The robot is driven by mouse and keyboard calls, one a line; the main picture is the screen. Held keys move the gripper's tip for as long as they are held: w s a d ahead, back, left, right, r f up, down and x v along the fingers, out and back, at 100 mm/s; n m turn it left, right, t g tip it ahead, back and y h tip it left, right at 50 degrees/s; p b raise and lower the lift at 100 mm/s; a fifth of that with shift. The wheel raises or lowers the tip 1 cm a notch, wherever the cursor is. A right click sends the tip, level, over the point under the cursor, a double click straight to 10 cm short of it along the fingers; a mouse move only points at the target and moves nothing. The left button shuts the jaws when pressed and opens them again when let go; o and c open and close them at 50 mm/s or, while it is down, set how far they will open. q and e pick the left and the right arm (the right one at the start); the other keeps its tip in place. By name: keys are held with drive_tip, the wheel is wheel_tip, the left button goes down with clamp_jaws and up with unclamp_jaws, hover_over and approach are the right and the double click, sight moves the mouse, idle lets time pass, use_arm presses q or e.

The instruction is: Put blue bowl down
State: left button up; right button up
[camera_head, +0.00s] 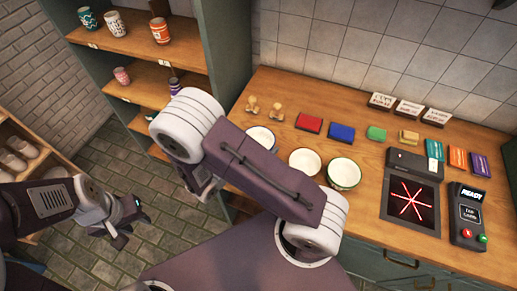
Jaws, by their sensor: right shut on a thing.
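A white bowl with a blue rim (262,136) sits at the counter's front edge, partly hidden by my right arm. A plain white bowl (305,160) and a white bowl with a green rim (343,173) stand to its right. My right forearm crosses the middle of the view and hides my right gripper, so its contact with the blue-rimmed bowl cannot be seen. My left gripper (133,231) is at the lower left above the floor, away from the bowls. Its fingers look apart and empty.
A shelf (125,50) with painted cups stands at the upper left.

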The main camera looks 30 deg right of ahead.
wheel_tip(320, 180, down, 3)
drive_tip(key=shift+r, duration=0.1)
drive_tip(key=shift+w+f, duration=0.1)
drive_tip(key=shift+f, duration=0.2)
drive_tip(key=o, duration=1.4)
drive_tip(key=shift+c, duration=0.2)
drive_tip(key=shift+r, duration=0.3)
drive_tip(key=v, duration=1.2)
drive_tip(key=shift+f+b, duration=0.15)
drive_tip(key=shift+b, duration=0.25)
